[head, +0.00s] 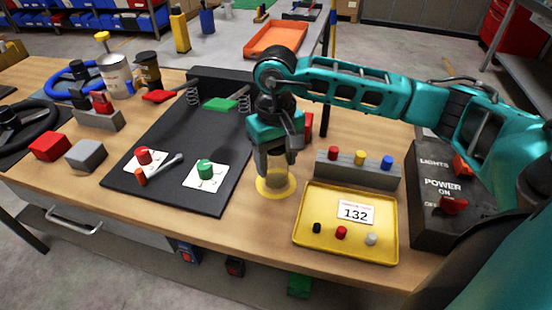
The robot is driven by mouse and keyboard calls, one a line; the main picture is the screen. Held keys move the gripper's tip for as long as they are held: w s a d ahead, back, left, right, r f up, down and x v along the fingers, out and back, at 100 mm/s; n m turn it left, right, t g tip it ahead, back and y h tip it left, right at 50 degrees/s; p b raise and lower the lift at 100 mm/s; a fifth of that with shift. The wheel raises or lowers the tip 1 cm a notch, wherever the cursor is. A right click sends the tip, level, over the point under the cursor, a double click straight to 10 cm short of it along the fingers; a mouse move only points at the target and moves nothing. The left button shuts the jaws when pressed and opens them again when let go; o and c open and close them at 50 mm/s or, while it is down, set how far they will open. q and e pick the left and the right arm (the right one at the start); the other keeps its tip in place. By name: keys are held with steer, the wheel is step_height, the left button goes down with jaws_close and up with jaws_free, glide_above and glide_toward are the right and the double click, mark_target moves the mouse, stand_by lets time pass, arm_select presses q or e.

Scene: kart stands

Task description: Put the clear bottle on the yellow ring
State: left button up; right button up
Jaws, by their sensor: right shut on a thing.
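The clear bottle (277,172) is in the grip of my right gripper (275,158), which points down over the table. The bottle is see-through with a yellowish tint, and its upper part is hidden by the fingers. The yellow ring (276,195) lies flat on the wooden table directly under the bottle. The bottle's lower end shows within the ring's outline; I cannot tell whether it touches the table. My left gripper is not in view.
Left of the ring is a black board (160,192) with dials and springs. Right of it are a yellow tray (345,250) marked 132 and a grey block (357,170) with coloured pegs. A dark switch box (432,222) stands at the far right.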

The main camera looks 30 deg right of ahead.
steer(key=shift+f, duration=0.25)
steer(key=shift+f, duration=0.1)
steer(key=shift+f, duration=0.15)
steer(key=o, duration=1)
steer(key=shift+o, duration=0.2)
step_height(320, 180, up, 12)
steer(key=shift+r, duration=0.25)
